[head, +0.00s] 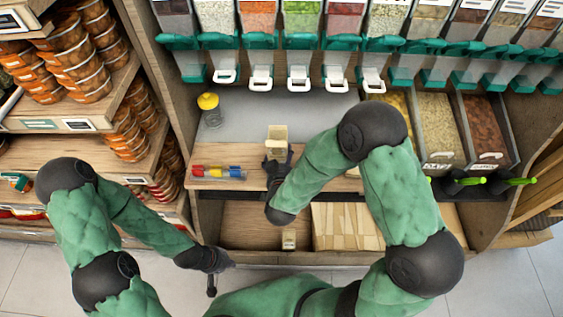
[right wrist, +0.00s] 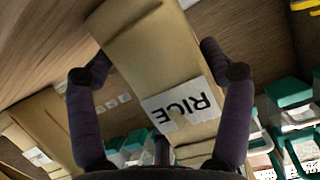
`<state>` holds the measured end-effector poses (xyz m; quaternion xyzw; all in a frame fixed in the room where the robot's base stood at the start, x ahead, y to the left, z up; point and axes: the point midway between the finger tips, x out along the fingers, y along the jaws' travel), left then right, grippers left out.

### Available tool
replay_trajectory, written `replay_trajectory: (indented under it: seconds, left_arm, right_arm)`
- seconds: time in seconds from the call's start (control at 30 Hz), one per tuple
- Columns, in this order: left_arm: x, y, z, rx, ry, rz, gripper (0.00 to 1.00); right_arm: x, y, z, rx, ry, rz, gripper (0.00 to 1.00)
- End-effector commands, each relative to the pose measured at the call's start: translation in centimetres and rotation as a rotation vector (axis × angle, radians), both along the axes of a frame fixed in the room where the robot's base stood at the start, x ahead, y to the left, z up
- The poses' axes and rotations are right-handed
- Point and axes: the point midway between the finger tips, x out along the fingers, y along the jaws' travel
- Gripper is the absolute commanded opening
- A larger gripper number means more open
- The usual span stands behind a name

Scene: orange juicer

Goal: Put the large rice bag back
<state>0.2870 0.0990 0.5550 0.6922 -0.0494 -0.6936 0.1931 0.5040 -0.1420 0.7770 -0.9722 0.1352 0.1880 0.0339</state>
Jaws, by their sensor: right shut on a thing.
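A tan paper rice bag (head: 277,135) stands out above my right gripper (head: 278,168) in the head view, over the wooden counter (head: 330,182). In the right wrist view the bag (right wrist: 150,50) lies between the two dark fingers of the right gripper (right wrist: 160,85), tilted, with its white RICE label upside down. The right gripper is shut on it. My left gripper (head: 220,278) is empty, low at the front, with its fingers spread apart. A smaller tan bag (head: 289,239) is in the lower shelf compartment; its label is too small to read in the head view.
Paper bags (head: 345,225) fill the lower shelf at the right. A yellow-lidded jar (head: 209,110) and small coloured containers (head: 218,172) are left on the counter. Dispensers with teal spouts (head: 300,40) hang above. Open bins (head: 437,130) stand at right, stacked tins (head: 75,60) at left.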

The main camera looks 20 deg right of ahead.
Motion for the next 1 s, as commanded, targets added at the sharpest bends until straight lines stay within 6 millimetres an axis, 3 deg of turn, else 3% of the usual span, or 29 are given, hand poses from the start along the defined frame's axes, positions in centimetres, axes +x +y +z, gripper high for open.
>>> replay_trajectory:
  seconds: [0.33,0.37,0.4,0.87,1.0]
  left_arm:
    - [0.0,0.0,-0.2,0.000,-0.001,0.000,0.00]
    - [0.0,0.0,-0.1,0.000,-0.001,0.000,0.00]
    - [0.0,0.0,-0.1,0.000,-0.001,0.000,0.00]
    - [0.0,0.0,0.2,0.000,-0.001,0.000,0.00]
    - [0.0,0.0,1.0,0.000,0.000,0.000,0.00]
  right_arm:
    - [0.0,0.0,-0.2,0.000,-0.001,-0.001,0.24]
    - [0.0,0.0,-0.1,0.000,-0.001,-0.001,0.88]
    - [0.0,0.0,-0.1,0.000,-0.001,-0.001,1.00]
    - [0.0,0.0,0.3,0.000,-0.001,-0.001,1.00]
    - [-1.4,0.5,1.0,0.001,0.000,0.002,1.00]
